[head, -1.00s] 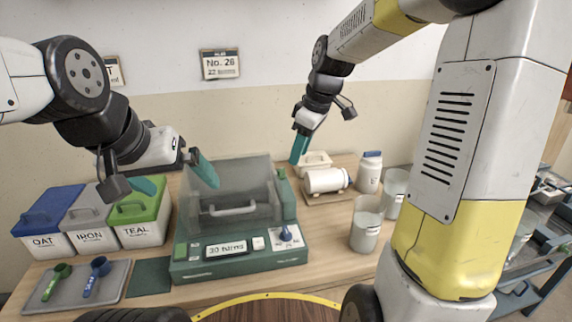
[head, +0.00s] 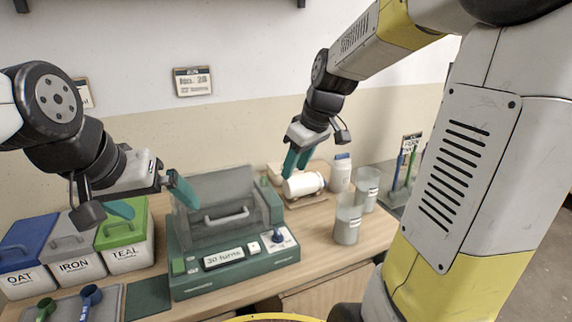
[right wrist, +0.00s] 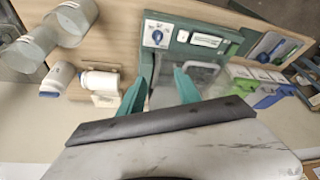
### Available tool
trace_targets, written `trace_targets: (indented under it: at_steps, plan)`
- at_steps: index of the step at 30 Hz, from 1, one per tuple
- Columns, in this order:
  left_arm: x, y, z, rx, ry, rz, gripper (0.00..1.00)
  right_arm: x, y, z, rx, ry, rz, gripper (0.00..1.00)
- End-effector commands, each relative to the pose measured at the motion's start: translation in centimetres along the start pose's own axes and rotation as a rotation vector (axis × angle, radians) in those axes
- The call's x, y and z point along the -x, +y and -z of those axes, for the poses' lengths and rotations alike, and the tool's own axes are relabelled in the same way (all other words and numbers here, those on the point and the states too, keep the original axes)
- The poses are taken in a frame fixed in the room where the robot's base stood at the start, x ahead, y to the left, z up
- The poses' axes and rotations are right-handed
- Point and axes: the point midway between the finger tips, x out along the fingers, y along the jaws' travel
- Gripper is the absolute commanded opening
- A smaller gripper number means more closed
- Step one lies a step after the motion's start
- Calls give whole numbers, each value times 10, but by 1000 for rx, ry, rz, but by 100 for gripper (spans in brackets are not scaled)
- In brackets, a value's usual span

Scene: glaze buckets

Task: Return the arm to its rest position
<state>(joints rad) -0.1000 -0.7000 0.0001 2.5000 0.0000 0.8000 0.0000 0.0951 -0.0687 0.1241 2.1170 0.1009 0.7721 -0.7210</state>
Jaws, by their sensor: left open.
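My left gripper (head: 150,199) is open and empty, with its teal fingers apart. It is in front of the wall, above and between the green TEAL bin (head: 125,240) and the clear-lidded machine (head: 225,262). My right gripper (head: 296,161) is open, its teal fingers pointing down near the white jar lying on its side (head: 303,184). In the right wrist view its fingers (right wrist: 160,82) are apart with nothing held between them, and the machine (right wrist: 184,52) lies beyond them. That lying jar (right wrist: 101,81) shows left of the fingers there.
Grey IRON (head: 84,245) and blue OAT (head: 25,258) bins stand at the left. An upright white jar (head: 340,175) and translucent cups (head: 347,222) stand right of the machine. A tray with scoops (head: 108,300) is at the front left.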

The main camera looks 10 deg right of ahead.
Motion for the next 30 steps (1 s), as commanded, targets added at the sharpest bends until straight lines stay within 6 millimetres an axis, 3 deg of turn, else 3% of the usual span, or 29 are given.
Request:
trace_targets:
  at_steps: [5,8,13,18,24,30]
  plan:
    - [0,0,0,0,0,0,100,4,-3,-2,-10,3,-6,40]
    - [0,0,0,0,0,0,100,19,-13,-11,-60,17,-27,40]
    - [0,0,0,0,0,0,100,57,-44,-45,-238,73,-80,40]
    - [0,0,0,0,0,0,100,80,-74,-83,-425,141,-103,40]
    - [0,0,0,0,0,0,100,88,-91,-109,-556,192,-103,40]
    - [0,0,0,0,0,0,100,88,-94,-113,-580,198,-101,40]
